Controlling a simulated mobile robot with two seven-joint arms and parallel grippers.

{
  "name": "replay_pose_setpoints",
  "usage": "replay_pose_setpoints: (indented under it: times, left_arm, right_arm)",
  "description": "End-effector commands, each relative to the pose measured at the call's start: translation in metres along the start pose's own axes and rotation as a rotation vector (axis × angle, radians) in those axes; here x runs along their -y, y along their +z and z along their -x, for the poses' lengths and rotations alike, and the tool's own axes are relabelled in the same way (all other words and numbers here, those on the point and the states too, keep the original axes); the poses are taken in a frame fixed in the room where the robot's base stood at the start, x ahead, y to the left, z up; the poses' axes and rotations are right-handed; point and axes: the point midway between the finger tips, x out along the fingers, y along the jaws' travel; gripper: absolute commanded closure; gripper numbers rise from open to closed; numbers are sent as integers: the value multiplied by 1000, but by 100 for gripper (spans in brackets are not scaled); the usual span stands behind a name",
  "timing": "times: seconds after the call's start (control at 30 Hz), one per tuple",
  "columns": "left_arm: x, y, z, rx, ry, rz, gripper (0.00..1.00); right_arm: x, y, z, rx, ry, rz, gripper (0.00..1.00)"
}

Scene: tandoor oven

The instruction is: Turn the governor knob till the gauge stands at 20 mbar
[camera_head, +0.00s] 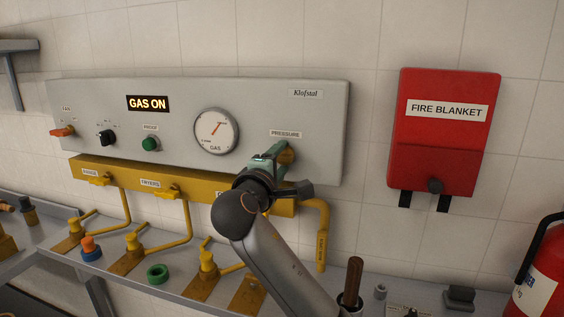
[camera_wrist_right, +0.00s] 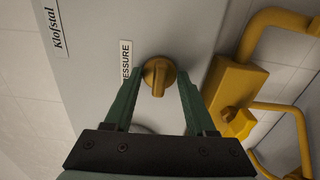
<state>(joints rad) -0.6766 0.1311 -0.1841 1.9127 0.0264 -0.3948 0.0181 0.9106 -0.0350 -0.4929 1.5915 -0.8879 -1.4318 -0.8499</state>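The governor knob is a brass-coloured knob (camera_head: 287,153) under the PRESSURE label on the grey panel. In the right wrist view the knob (camera_wrist_right: 158,76) sits between the tips of my right gripper (camera_wrist_right: 159,82), with a small gap visible on each side. The right gripper (camera_head: 274,158) is open at the knob in the head view and partly covers it. The round white gauge (camera_head: 216,131) is left of the knob. Its red needle points up and to the right; the scale is too small to read. My left gripper is not in view.
The panel also carries a lit GAS ON sign (camera_head: 148,103), a green button (camera_head: 151,144), a black knob (camera_head: 106,138) and an orange-red fan knob (camera_head: 62,132). A yellow manifold (camera_head: 130,176) with valves runs below. A fire blanket box (camera_head: 444,130) hangs at right.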

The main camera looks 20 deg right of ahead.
Motion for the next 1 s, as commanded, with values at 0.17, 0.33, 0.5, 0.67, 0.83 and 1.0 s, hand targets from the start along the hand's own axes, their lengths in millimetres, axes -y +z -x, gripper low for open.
replay_pose_setpoints:
  times: [0.17, 0.33, 0.5, 0.67, 0.83, 1.0]
  left_arm:
    - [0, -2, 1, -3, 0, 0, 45]
    - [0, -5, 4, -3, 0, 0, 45]
    - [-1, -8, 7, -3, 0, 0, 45]
    - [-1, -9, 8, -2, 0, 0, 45]
    - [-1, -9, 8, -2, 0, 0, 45]
    - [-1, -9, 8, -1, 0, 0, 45]
  right_arm:
    - [0, 0, 1, 1, -1, 3, 45]
    - [0, 0, 22, -1, -1, 1, 45]
    - [-1, 0, 48, -1, -2, 2, 45]
    - [-1, 0, 66, 1, 0, 2, 45]
    - [0, 0, 70, 2, 0, 3, 45]
    - [0, 1, 70, 2, 1, 3, 45]
